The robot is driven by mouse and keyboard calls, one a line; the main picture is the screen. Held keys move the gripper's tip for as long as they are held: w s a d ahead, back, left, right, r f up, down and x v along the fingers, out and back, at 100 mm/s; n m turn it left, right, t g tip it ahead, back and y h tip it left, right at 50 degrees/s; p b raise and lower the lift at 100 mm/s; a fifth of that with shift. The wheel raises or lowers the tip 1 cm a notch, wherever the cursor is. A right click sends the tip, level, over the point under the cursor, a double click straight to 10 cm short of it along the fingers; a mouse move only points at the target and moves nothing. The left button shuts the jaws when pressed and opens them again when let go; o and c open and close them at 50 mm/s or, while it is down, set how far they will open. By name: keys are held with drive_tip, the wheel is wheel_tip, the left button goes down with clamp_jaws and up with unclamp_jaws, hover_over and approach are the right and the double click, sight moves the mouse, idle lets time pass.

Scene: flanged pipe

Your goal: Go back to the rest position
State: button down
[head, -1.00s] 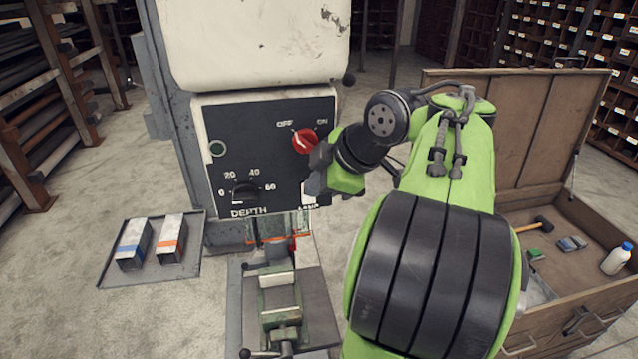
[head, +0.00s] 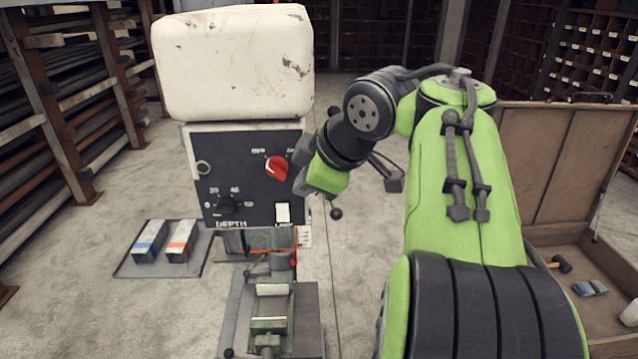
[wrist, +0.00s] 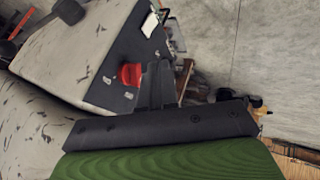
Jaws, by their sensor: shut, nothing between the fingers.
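My gripper (head: 303,184) is at the end of my green and black arm, in front of the right side of the drill press's control panel in the head view. In the wrist view my gripper (wrist: 158,75) shows its dark fingers together with nothing between them. The red OFF/ON switch (head: 277,168) is on the black panel (head: 235,150), just left of the gripper; it also shows in the wrist view (wrist: 130,75). The fingers overlap it closely in that view, but I cannot tell whether they touch it. The depth dial (head: 228,204) and a white switch (head: 283,212) sit lower on the panel.
A green vise (head: 268,325) stands below the panel. A tray (head: 205,265) with two marked blocks lies on the left. An open wooden chest (head: 560,150) with tools stands on the right, behind my arm. Racks (head: 60,110) line the left. Floor between machine and chest is clear.

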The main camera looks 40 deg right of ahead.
drive_tip(key=s+a+f+m+b, duration=0.4)
drive_tip(key=a+f+b, duration=0.1)
drive_tip(key=a+f, duration=0.5)
drive_tip(key=s+a+f+m+g+b, duration=0.1)
drive_tip(key=s+f+m+b, duration=0.1)
drive_tip(key=s+f, duration=0.4)
drive_tip(key=s+a+f+m+g+b, duration=0.1)
drive_tip(key=s+a+f+m+b, duration=0.1)
drive_tip(key=s+f, duration=0.4)
wheel_tip(320, 180, down, 2)
drive_tip(key=shift+a+f+m+h, duration=0.2)
drive_tip(key=shift+m+h, duration=0.1)
drive_tip(key=shift+m, duration=0.5)
